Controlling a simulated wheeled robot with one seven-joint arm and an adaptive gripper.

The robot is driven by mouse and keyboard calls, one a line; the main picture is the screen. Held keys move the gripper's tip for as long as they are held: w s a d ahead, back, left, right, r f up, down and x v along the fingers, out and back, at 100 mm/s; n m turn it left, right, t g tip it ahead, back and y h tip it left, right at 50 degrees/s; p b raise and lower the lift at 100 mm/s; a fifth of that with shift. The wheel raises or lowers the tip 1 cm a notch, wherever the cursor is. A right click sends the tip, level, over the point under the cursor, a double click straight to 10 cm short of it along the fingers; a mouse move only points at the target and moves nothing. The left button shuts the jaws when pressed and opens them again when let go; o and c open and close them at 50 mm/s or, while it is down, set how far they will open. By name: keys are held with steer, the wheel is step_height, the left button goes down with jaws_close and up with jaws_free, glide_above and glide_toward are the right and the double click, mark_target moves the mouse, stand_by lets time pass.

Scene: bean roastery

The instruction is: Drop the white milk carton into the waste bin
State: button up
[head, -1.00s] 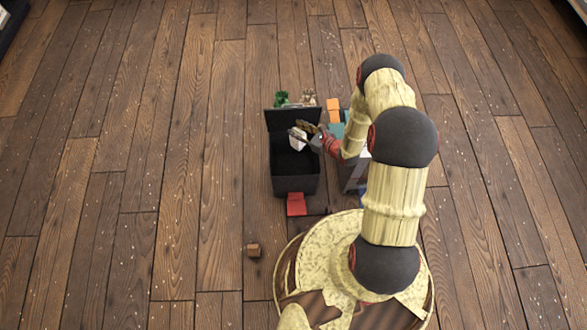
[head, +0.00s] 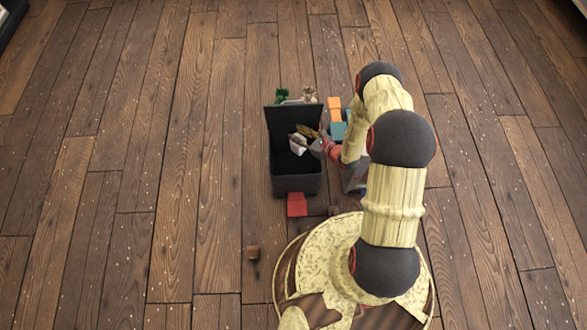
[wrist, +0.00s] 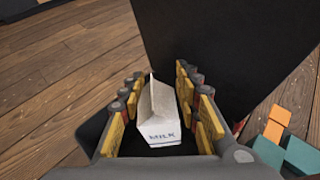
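The white milk carton (head: 298,144) shows within the opening of the black waste bin (head: 296,185). In the wrist view the carton (wrist: 160,125), with MILK on its side, lies between the two yellow-padded fingers of my gripper (wrist: 161,85). Dark gaps show between the carton and the pads on both sides, so the gripper looks open. My gripper (head: 307,138) reaches in over the bin's right side. I cannot tell whether the carton touches the bin floor. The bin's raised black lid (wrist: 225,55) stands beyond the fingers.
A red pedal-like piece (head: 297,205) sits at the bin's front. Orange (head: 334,104) and teal (head: 338,130) blocks are right of the bin; a green item (head: 281,95) is behind. The left floor is clear.

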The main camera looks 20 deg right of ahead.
steer(key=o, duration=0.5)
steer(key=shift+s+d, duration=0.1)
steer(key=v, duration=1.1)
steer(key=shift+s+d+r, duration=0.2)
steer(key=shift+s+r, duration=0.05)
